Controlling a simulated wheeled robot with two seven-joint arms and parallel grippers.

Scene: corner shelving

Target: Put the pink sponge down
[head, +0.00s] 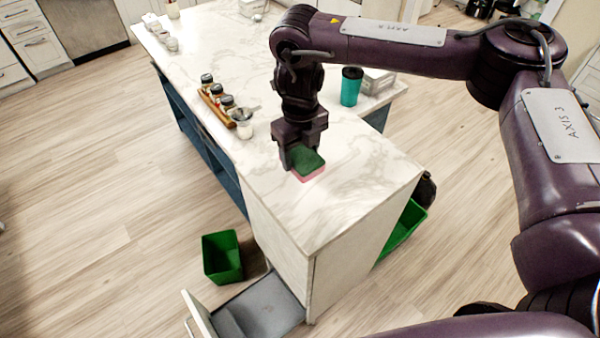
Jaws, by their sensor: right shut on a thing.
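The pink sponge (308,175) has a dark green top layer and a pink lower layer. It is at the near end of the white marble countertop (350,210). My right gripper (301,158) points down over the sponge and is shut on it. The sponge is at or just above the counter surface; I cannot tell whether it touches. Part of the sponge is hidden by the fingers. My left gripper is not in view.
A wooden rack of jars (215,100) stands along the counter's left edge. A teal cup (350,87) stands behind my right wrist. A green bin (222,257) and an open drawer (262,305) are below the counter. The counter around the sponge is clear.

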